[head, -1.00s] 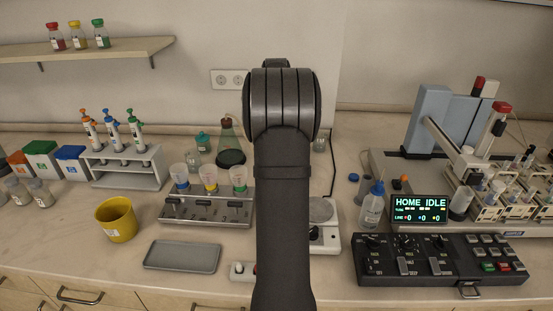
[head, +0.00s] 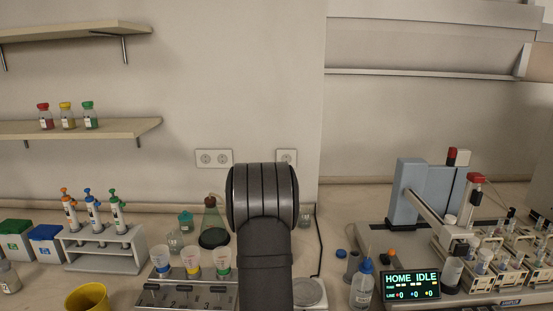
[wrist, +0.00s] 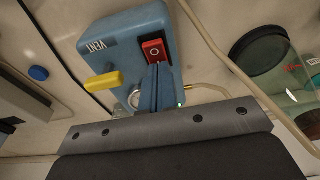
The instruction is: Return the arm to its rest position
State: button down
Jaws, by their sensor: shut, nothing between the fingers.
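My arm stands upright in the middle of the head view, and its dark rounded joint and link fill the centre. My gripper does not show in the head view. In the wrist view my gripper (wrist: 157,70) shows as two blue-grey fingers pressed together with nothing between them. Behind the fingertips is a blue box (wrist: 118,35) marked VENT, with a red rocker switch (wrist: 154,50) and a yellow lever (wrist: 103,81). The fingertips overlap the box just below the switch in the picture. I cannot tell whether they touch it.
In the head view, a pipette rack (head: 105,250), a cup stand (head: 215,292) and a yellow pot (head: 88,298) are left of my arm. A wash bottle (head: 362,287), a display (head: 412,285) reading HOME IDLE and the autosampler (head: 408,195) are right. Wall shelves (head: 85,129) hang upper left.

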jog(key=shift+r, duration=4)
jog(key=s+d+r+m, duration=0.1)
jog(key=s+d+r, duration=0.2)
jog(key=s+d, duration=0.4)
jog(key=s+d+r, duration=0.3)
jog(key=s+d, duration=0.4)
jog(key=shift+d+r+m+t+h, duration=0.25)
jog(key=shift+d+m+t+h, duration=0.1)
jog(key=shift+m+t+h, duration=0.05)
jog(key=c, duration=2.1)
grip_release()
jog(key=shift+s, duration=0.1)
